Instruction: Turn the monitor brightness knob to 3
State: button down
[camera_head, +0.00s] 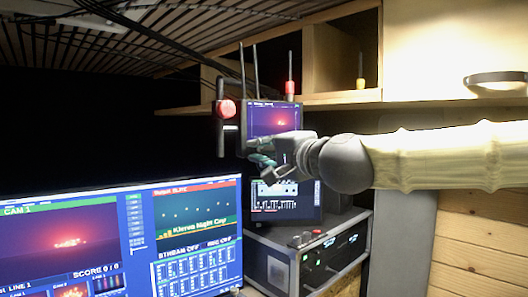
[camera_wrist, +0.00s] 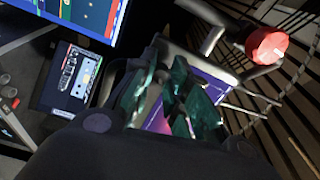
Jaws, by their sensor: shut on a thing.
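The small monitor (camera_head: 272,120) is mounted above the large screen, showing a purple-red picture. My gripper (camera_head: 262,162) reaches in from the right to the monitor's lower edge. In the wrist view my gripper's green fingers (camera_wrist: 167,78) close in front of the monitor (camera_wrist: 204,88), shut on a small part there. This appears to be the brightness knob, but the fingers hide it and its pointer, so I cannot read its setting.
A red knob with a white mark (camera_wrist: 267,47) sits on a bracket beside the monitor. The large screen (camera_head: 120,235) fills the lower left. A rack unit (camera_head: 305,255) stands below my arm. Cables (camera_head: 150,38) hang overhead, and a wooden shelf (camera_head: 340,98) runs behind.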

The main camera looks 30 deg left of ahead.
jog(key=c, duration=1.3)
grip_release()
jog(key=v, duration=1.2)
jog(key=shift+f, duration=0.1)
